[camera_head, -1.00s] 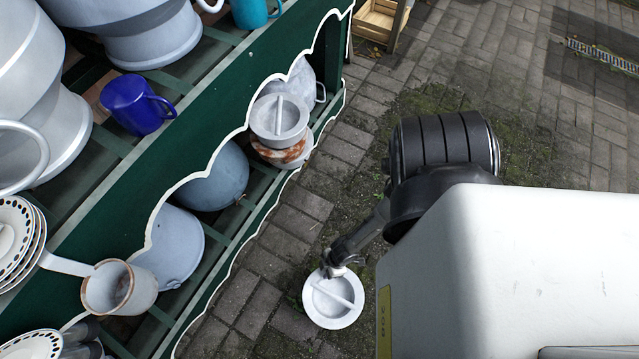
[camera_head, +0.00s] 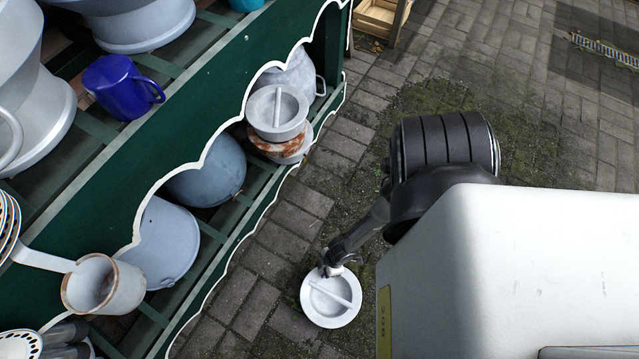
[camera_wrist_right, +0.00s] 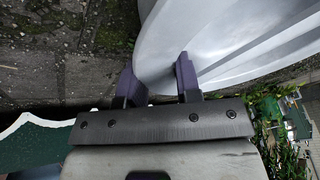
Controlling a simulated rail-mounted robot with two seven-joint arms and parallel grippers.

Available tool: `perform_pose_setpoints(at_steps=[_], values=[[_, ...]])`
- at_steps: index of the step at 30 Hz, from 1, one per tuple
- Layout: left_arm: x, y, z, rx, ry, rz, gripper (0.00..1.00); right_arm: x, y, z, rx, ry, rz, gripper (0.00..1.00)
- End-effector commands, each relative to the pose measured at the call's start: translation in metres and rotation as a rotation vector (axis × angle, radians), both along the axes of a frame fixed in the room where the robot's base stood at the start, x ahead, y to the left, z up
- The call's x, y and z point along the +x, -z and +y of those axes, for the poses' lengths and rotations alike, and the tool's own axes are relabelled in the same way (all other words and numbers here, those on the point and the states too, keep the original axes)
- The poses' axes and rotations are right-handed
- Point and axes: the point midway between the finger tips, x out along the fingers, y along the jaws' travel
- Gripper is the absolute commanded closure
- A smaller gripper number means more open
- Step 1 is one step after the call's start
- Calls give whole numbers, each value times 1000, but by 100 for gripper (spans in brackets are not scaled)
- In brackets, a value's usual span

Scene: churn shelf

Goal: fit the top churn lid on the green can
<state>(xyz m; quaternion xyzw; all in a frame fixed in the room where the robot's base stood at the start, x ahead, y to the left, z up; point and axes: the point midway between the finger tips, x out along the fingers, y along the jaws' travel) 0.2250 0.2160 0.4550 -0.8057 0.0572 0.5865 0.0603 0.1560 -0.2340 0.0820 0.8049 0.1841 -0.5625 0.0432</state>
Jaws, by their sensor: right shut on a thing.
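A round pale grey lid with a bar handle across it (camera_head: 338,312) is held by its rim in my right gripper (camera_head: 331,271), above the paving beside the shelf. In the right wrist view the gripper's dark fingers (camera_wrist_right: 158,82) are shut on the edge of the lid (camera_wrist_right: 225,35), which fills the upper right. A similar lid (camera_head: 268,110) sits on a rusty-banded vessel on the lower shelf. Large grey metal cans (camera_head: 115,22) stand on the upper shelf, partly cut off. I cannot make out a green can. My left gripper is not in view.
The dark green shelf unit (camera_head: 165,150) with a scalloped white edge fills the left. It holds a blue mug (camera_head: 115,88), a rusty-rimmed pot (camera_head: 95,287), plates and grey basins. A wooden crate (camera_head: 376,18) stands at the top. The paving between shelf and arm is clear.

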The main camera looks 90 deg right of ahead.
Motion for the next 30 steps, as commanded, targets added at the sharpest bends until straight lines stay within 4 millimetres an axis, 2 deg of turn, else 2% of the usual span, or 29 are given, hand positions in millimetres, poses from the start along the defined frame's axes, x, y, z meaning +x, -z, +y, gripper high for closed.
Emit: perform_pose_setpoints(at_steps=[1, 2, 9, 17, 20, 30], values=[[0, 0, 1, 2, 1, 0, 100, 1, -1, 1, 2, 1, -2, 100], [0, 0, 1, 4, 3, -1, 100, 0, 0, 0, 0, 0, 0, 68], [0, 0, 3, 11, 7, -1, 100, 0, 0, 0, 0, 0, 0, 45], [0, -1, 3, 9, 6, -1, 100, 0, -1, 0, 0, 1, 0, 43], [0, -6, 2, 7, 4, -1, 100, -2, -7, -1, 0, 1, 0, 43], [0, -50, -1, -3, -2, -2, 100, -18, -59, -15, 0, 0, 1, 43]])
